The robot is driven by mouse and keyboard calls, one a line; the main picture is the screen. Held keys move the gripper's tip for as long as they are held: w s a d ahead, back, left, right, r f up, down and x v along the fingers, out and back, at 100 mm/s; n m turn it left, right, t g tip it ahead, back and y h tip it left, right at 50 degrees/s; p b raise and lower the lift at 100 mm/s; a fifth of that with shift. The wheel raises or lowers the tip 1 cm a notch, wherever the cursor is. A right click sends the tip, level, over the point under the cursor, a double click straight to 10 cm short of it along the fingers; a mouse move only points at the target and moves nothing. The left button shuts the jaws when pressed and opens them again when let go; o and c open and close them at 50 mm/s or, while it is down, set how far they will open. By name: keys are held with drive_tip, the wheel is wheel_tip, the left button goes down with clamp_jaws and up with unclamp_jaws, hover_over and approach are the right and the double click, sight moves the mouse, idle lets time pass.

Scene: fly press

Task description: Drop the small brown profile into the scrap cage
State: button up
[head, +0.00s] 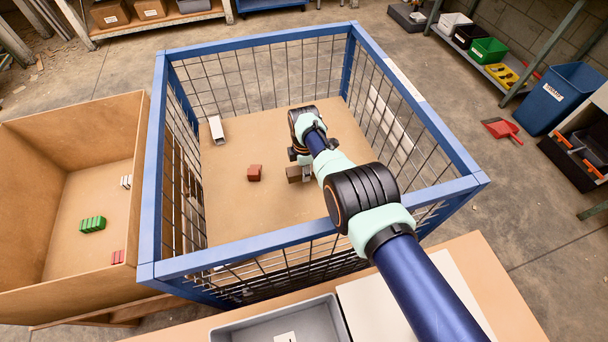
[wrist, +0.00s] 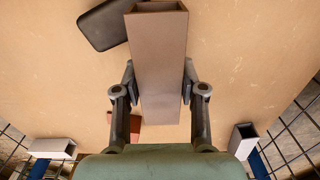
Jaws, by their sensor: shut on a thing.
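The small brown profile (wrist: 158,50) is a hollow, square-ended bar. In the wrist view it stands between the two fingers of my gripper (wrist: 159,80), which are shut on its sides. In the head view the profile (head: 293,174) shows at the end of my gripper (head: 303,160), inside the outline of the scrap cage. The scrap cage (head: 268,238) has a blue frame, dark mesh walls and an open top. My arm reaches in over its near right rim. The profile appears above the brown cage floor (head: 232,205); its exact height is hard to tell.
A reddish-brown block (head: 254,173) and a pale hollow profile (head: 216,129) lie on the cage floor. The wrist view also shows a dark piece (wrist: 104,26). A brown bin (head: 60,225) with small coloured parts stands left; a grey tray (head: 283,325) is in front.

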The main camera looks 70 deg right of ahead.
drive_tip(key=shift+w+d+r, duration=0.1)
drive_tip(key=shift+r, duration=0.1)
drive_tip(key=shift+f+b, duration=0.3)
drive_tip(key=shift+f, duration=0.15)
drive_tip(key=o, duration=1.2)
wheel_tip(320, 180, up, 13)
drive_tip(key=p, duration=1.2)
drive_tip(key=shift+f, duration=0.1)
